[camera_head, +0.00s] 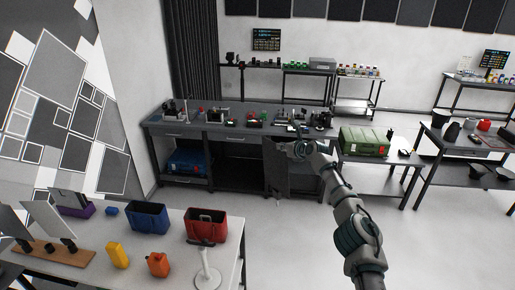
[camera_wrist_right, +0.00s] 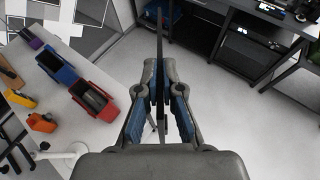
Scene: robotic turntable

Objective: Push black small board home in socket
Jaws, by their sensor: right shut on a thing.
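The black small board (camera_head: 277,168) appears as a dark flat panel at my right gripper (camera_head: 291,150) in the head view. In the right wrist view it is a thin dark strip (camera_wrist_right: 159,32), seen edge-on. My right gripper (camera_wrist_right: 159,88) is shut on it and holds it in the air. A wooden base (camera_head: 40,257) with dark sockets (camera_head: 48,248) is on the white table at the lower left, well away from the board. Pale panels (camera_head: 46,217) stand tilted at the base. Which socket is free cannot be told. My left gripper is not in view.
The white table (camera_head: 130,255) also bears a blue bin (camera_head: 147,219), a red bin (camera_head: 206,226), yellow (camera_head: 118,255) and orange (camera_head: 158,264) containers, a purple box (camera_head: 75,208) and a white stand (camera_head: 208,272). A cluttered dark workbench (camera_head: 175,127) stands behind. Open floor (camera_head: 265,225) lies between.

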